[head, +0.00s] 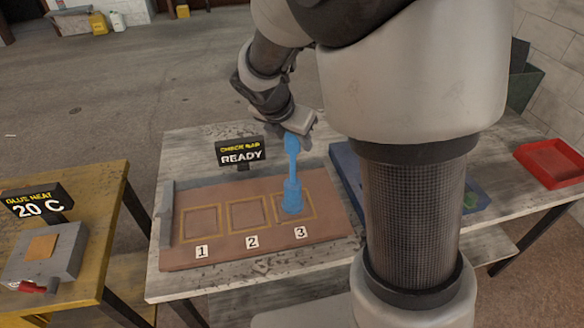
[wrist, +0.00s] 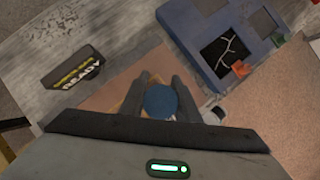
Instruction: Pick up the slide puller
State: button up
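The slide puller looks to be the tall blue tool (head: 292,185). It stands upright on square 3 of the brown board, with a wider lower body and a slim neck. My gripper (head: 295,136) is directly over its top end. In the wrist view the round blue top (wrist: 160,101) sits between the two dark fingers of my gripper (wrist: 162,78), one on each side. Whether the fingers press on it or leave a small gap cannot be told. The puller's foot is hidden in the wrist view.
The brown board (head: 225,252) has framed squares 1, 2 and 3, with a "READY" sign (head: 240,152) behind. A blue tray (head: 347,172) lies to the right, partly behind my arm. A red tray (head: 553,163) is farther right. A "20 C" heater (head: 45,255) stands left.

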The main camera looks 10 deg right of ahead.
grip_shut()
dwell(1.0)
